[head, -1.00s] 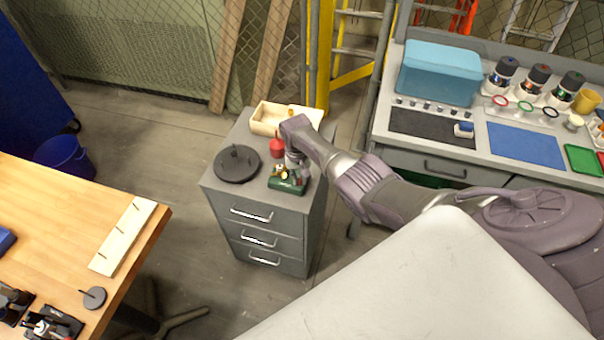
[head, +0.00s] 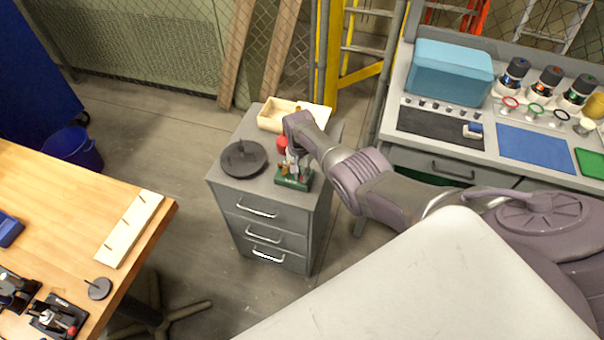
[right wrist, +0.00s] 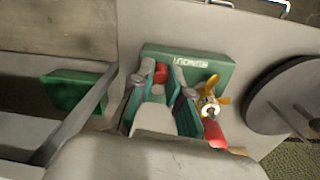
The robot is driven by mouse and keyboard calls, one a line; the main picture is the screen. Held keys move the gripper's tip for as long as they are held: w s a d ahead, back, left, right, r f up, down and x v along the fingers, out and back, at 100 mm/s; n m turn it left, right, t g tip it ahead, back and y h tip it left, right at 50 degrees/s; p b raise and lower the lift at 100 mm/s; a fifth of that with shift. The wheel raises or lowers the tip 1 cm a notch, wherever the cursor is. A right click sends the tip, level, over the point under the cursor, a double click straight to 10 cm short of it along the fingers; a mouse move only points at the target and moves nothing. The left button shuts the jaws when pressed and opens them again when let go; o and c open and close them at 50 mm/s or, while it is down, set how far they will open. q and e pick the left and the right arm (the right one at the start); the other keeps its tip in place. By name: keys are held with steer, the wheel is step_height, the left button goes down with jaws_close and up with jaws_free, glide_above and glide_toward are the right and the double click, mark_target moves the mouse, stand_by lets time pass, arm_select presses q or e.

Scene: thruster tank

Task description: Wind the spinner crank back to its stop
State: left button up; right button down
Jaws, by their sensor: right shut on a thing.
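The spinner has a green base (head: 293,182) and stands on top of the grey drawer cabinet (head: 265,205). In the right wrist view, the green base (right wrist: 205,62) carries pale lettering, and an orange propeller (right wrist: 213,100) sits beside my fingers. My right gripper (head: 292,168) reaches down over the spinner. In the right wrist view, my right gripper (right wrist: 160,95) is shut on the crank, whose red knob (right wrist: 160,73) shows between the fingertips. The rest of the crank is hidden by my fingers, so its angle cannot be told. My left gripper is not in view.
A dark round disc with a peg (head: 243,158) lies left of the spinner. A red object (head: 282,145) and a pale wooden tray (head: 270,120) stand behind it. A wooden table (head: 60,190) is at left, a grey workbench (head: 395,125) at right.

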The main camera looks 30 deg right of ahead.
steer(key=shift+w+r, duration=0.1)
steer(key=c, duration=1.1)
jaws_free()
steer(key=r, duration=1.2)
steer(key=shift+w+a, duration=0.1)
steer(key=shift+w, duration=0.1)
